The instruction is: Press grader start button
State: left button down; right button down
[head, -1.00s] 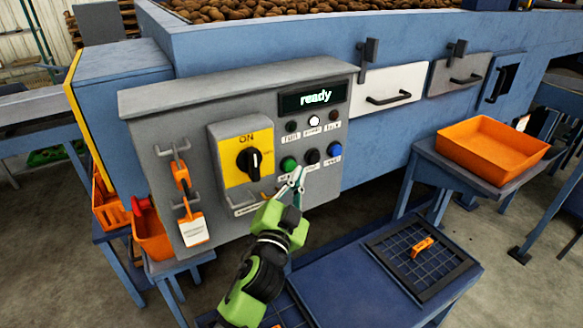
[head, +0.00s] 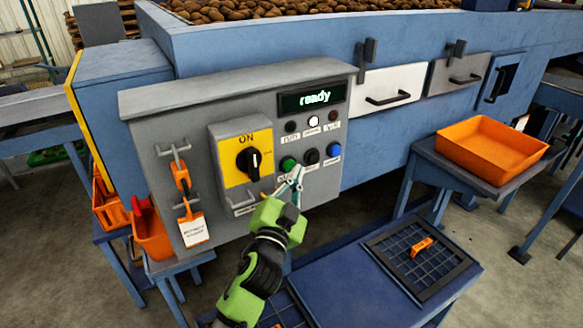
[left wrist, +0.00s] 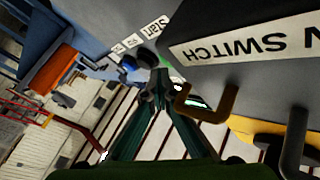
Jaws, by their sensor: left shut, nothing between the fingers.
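The grey control panel (head: 215,110) carries a green button (head: 288,163), with a black button (head: 312,156) and a blue button (head: 334,149) to its right. My left gripper (head: 295,172) is shut and empty, its tips just below and right of the green button. I cannot tell whether they touch the panel. In the left wrist view the closed fingertips (left wrist: 156,82) hide most of the green button; a label reading "Start" (left wrist: 154,27) shows beyond them. The display (head: 313,97) reads "ready" and a white lamp (head: 314,121) is lit. My right gripper is not in view.
A yellow switch plate (head: 232,171) with a black knob turned to ON is left of the buttons. Hooks with an orange lock and tag (head: 192,229) hang further left. An orange tray (head: 492,145) stands on a table at the right.

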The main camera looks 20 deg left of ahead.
pick_arm(q)
jog(key=shift+w+a+f, duration=0.25)
jog(key=shift+w+a, duration=0.15)
jog(key=shift+a, duration=0.3)
dwell(0.6)
dwell(0.4)
jog(key=s+d+b, duration=0.1)
jog(key=s+d, duration=0.3)
jog(key=d, duration=0.1)
jog(key=shift+s+f, duration=0.15)
dwell(1.1)
dwell(0.3)
